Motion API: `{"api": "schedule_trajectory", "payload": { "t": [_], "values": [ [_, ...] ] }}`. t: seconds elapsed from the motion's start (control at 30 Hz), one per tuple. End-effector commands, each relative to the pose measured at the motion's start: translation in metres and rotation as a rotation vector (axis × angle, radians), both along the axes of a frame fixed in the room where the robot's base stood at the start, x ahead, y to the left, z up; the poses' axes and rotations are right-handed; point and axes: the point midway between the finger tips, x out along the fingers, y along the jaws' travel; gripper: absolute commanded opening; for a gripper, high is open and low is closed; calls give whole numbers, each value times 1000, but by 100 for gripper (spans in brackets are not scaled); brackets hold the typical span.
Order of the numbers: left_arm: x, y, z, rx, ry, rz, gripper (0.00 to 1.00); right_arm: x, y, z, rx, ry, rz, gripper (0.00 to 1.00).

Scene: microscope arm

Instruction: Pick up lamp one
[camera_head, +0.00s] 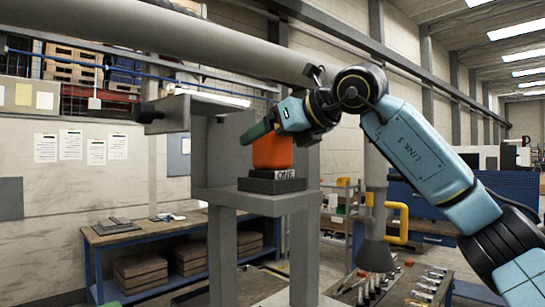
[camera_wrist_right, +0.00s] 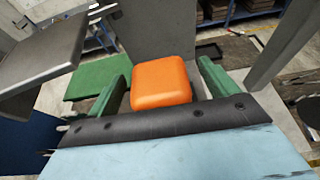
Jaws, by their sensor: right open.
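Lamp one is an orange rounded block (camera_head: 272,152) standing upright on a dark stepped base (camera_head: 272,185) with a label reading ONE, on a grey shelf of the stand. My right gripper (camera_head: 258,132) comes in from the right at the lamp's upper part, with a green finger showing in front of it. In the right wrist view the orange lamp (camera_wrist_right: 161,83) lies between the two green fingers, which are spread apart. A gap shows on the right finger's side; whether the left finger touches the lamp is hard to tell. My left gripper is not in view.
The grey stand (camera_head: 222,160) has an upright back plate beside the lamp and an upper plate to the left. A grey cone with a yellow handle (camera_head: 397,223) hangs at right. A workbench (camera_head: 150,233) stands behind at left, and a tool table (camera_head: 400,285) lies lower right.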

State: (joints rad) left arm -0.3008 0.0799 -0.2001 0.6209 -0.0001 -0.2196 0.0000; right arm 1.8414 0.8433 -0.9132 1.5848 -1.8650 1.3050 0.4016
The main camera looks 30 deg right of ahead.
Motion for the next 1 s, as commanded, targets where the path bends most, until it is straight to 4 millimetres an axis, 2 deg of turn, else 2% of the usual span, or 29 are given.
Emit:
{"api": "schedule_trajectory", "payload": {
  "t": [0.07, 0.47, 0.77, 1.0],
  "values": [
    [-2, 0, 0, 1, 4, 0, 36, 0, 0, 0, 0, 0, 0, 82],
    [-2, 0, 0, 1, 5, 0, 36, 0, 0, 0, 0, 0, 0, 30],
    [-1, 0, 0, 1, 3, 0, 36, -1, 0, 4, 1, -4, 0, 30],
    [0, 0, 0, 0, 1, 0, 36, -1, 1, 29, 2, -6, 2, 30]
  ]
}}
